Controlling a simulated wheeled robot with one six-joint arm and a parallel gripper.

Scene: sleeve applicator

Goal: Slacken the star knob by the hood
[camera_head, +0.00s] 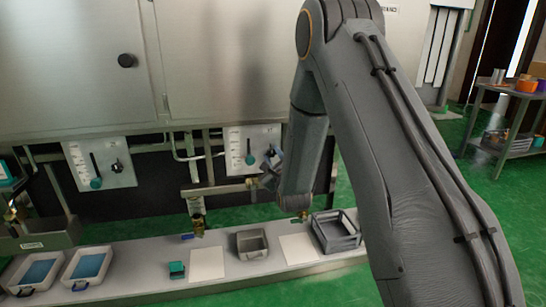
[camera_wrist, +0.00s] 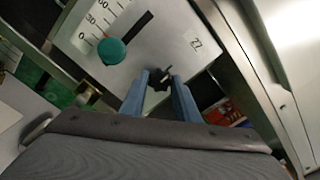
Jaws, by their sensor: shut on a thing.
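A black star knob (camera_wrist: 158,76) sits on a pale panel (camera_wrist: 190,62) in the wrist view. My gripper (camera_wrist: 160,86) has its two blue-grey fingers on either side of the knob and is shut on it. In the head view my gripper (camera_head: 268,168) is at the right-hand panel (camera_head: 238,142), and my arm hides part of that area; the knob it holds cannot be made out there. A second black knob (camera_head: 117,166) shows on the left-hand panel (camera_head: 98,178).
A teal-handled slider (camera_wrist: 112,51) with a numbered scale is beside the held knob. A large steel housing (camera_head: 220,60) stands above the panels. Below runs a grey ledge (camera_head: 215,280) with trays, a grey bin (camera_head: 252,243) and a teal block (camera_head: 177,270). A shelf cart (camera_head: 510,115) stands far right.

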